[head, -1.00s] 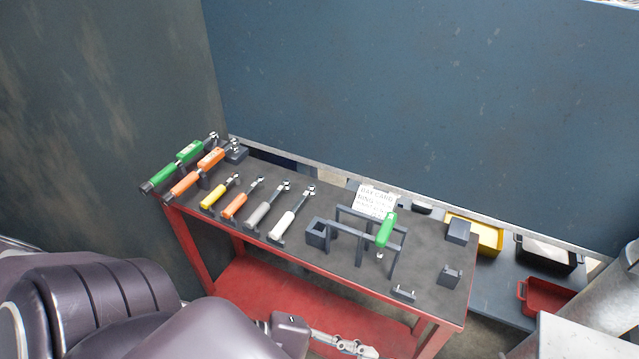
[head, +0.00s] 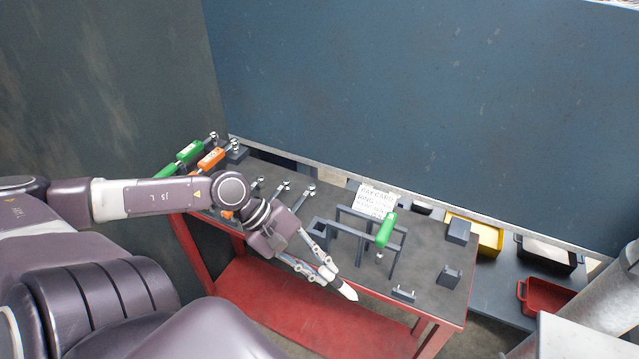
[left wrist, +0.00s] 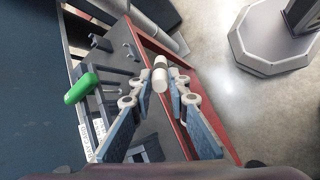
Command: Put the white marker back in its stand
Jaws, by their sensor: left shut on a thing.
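My left gripper (head: 333,276) is shut on the white marker (head: 349,292) over the front edge of the bench. The marker's pale end sticks out beyond the fingertips toward the lower right; its rest is hidden by the fingers. In the left wrist view, the gripper (left wrist: 157,83) has the white marker (left wrist: 160,68) between its fingertips. A square dark open-topped holder (head: 317,232) stands on the bench behind the gripper. A small dark bracket (head: 404,294) lies to the gripper's right. I cannot tell which is the marker's stand. My right gripper is not in view.
A green-handled tool (head: 386,231) hangs on a dark frame (head: 398,262) beside my gripper. Ratchet tools, including an orange one (head: 211,159), lie at the left, partly behind my arm. A dark block (head: 449,275) stands at the right. The red bench (head: 427,316) has a lower shelf.

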